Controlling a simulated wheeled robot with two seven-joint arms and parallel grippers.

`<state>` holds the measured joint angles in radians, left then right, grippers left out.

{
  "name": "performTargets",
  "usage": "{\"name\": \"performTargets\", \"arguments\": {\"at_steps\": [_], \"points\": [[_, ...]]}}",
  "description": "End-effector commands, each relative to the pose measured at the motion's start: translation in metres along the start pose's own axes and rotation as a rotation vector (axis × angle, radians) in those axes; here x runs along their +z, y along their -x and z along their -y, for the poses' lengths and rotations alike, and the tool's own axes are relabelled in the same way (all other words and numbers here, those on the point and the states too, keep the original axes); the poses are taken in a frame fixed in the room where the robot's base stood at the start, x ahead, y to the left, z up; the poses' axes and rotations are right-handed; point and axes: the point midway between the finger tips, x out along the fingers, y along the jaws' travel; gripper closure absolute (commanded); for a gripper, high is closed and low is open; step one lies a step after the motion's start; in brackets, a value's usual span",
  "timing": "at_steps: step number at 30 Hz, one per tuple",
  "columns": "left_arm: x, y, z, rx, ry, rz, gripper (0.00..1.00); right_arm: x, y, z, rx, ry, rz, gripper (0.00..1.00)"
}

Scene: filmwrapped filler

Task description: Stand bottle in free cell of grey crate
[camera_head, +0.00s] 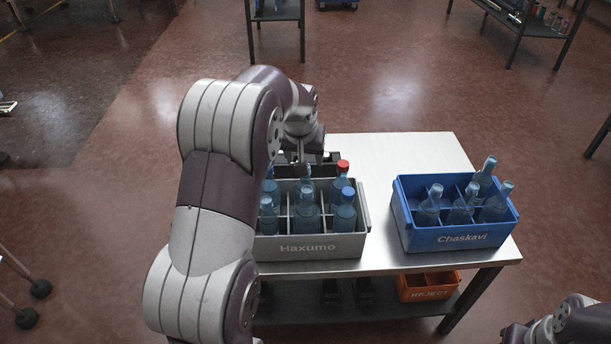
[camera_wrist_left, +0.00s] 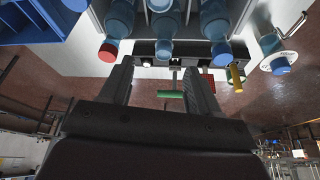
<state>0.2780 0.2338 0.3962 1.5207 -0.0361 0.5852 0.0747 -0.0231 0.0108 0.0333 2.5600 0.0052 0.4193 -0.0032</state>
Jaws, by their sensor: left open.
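The grey crate (camera_head: 308,250), marked Haxumo, stands on the table with blue bottles in its front and back cells. A red-capped bottle (camera_head: 342,168) is at its back right and a blue-capped one (camera_head: 347,210) at its front right. My left gripper (camera_head: 308,160) is at the crate's back edge, partly hidden by its arm. In the left wrist view its fingers (camera_wrist_left: 162,85) are open, pointing at the pale-topped middle back bottle (camera_wrist_left: 163,30). I cannot tell whether they touch it. My arm hides the crate's left side. I make out no clearly empty cell. My right gripper is out of view.
A blue crate (camera_head: 462,238), marked Chaskavi, holds several bottles to the right. An orange reject bin (camera_head: 428,292) is on the lower shelf. In the wrist view a blue-capped object (camera_wrist_left: 281,66) with a wire handle stands beside the grey crate. The table's back right (camera_head: 420,152) is clear.

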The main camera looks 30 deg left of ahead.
Motion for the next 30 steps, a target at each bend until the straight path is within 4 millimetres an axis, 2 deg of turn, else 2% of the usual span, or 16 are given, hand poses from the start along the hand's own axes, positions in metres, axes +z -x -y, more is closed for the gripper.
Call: {"name": "performTargets", "arguments": {"at_steps": [2,5,6,9,12,15,27,28,30], "points": [[0.038,0.008,-0.023,0.022,-0.059,0.048,0.38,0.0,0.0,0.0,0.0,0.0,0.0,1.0],[0.114,0.023,-0.052,0.056,-0.159,0.132,0.38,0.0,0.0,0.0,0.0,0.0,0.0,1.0],[0.144,0.029,-0.059,0.067,-0.198,0.162,0.38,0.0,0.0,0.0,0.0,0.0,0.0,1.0],[0.211,0.042,-0.065,0.085,-0.279,0.229,0.38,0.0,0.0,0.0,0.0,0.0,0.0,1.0],[0.251,0.05,-0.064,0.093,-0.326,0.269,0.38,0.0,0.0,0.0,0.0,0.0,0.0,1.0],[0.264,0.052,-0.062,0.095,-0.34,0.283,0.38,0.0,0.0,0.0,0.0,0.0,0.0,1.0],[0.264,0.052,-0.062,0.094,-0.338,0.285,0.38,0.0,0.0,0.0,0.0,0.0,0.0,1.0],[0.264,0.051,-0.062,0.094,-0.338,0.285,0.42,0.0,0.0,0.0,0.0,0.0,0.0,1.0],[0.264,0.051,-0.062,0.094,-0.337,0.285,0.57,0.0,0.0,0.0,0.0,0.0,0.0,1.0]]}}
